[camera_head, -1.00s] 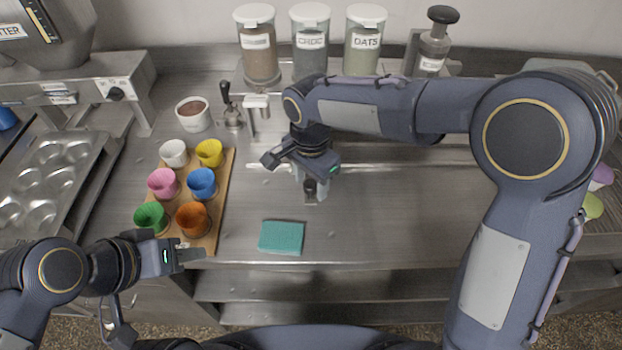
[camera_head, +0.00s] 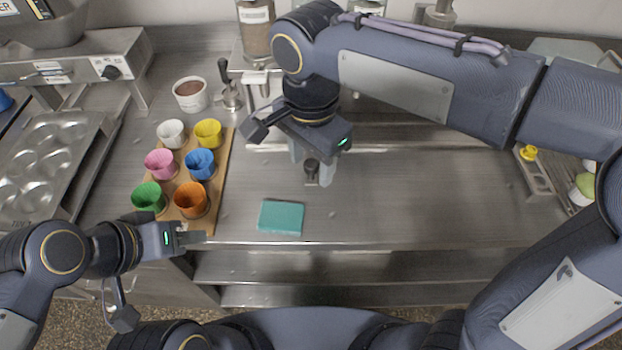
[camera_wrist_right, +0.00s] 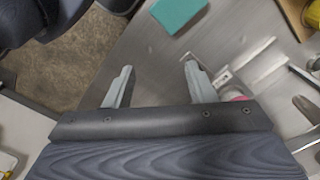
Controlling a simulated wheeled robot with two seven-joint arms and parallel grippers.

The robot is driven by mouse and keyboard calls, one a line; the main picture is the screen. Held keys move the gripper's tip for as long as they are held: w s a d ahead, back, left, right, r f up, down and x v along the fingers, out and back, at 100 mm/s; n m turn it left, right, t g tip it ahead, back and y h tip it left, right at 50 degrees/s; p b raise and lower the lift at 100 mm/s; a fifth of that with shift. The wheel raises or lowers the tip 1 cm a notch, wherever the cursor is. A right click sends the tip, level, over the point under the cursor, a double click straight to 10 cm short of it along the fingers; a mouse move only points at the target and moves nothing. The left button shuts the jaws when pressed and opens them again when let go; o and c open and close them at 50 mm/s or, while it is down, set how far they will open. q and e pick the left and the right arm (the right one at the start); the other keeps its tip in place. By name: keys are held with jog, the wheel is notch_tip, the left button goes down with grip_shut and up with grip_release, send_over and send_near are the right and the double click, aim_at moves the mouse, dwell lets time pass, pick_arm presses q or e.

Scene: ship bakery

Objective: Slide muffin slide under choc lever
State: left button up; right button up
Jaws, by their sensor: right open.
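My right gripper (camera_head: 311,168) is open and points down at the counter, right of the lever stand. A small dark knob-like part (camera_head: 311,166) shows between its fingers in the head view; I cannot tell whether it belongs to the muffin slide. In the right wrist view the open fingers (camera_wrist_right: 158,82) have bare counter between them. A slotted metal piece (camera_wrist_right: 224,76) lies beside the right finger. The choc lever cannot be made out; my right arm covers much of the dispenser row. My left gripper (camera_head: 191,237) hovers at the board's front edge; its jaw opening is unclear.
A wooden board (camera_head: 222,180) holds several coloured muffin cups. A teal sponge (camera_head: 281,217) lies on the counter near the front. The counter right of the sponge is clear.

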jog(key=s+r, duration=0.2)
jog(key=s, duration=0.3)
jog(key=shift+s+r, duration=0.25)
jog(key=shift+s, duration=0.15)
jog(key=shift+w+d, duration=0.1)
jog(key=s+d+f+n+t+y, duration=0.2)
jog(key=d+f, duration=0.3)
jog(key=d, duration=0.5)
jog(key=s+d+f+n+t+y, duration=0.1)
jog(key=s+d+f+n+t, duration=0.2)
jog(key=d, duration=0.7)
jog(key=shift+s+d+f+n+t+y, duration=0.2)
jog(key=shift+f+n+t+y, duration=0.15)
jog(key=shift+f+n, duration=0.7)
jog(key=shift+r, duration=0.15)
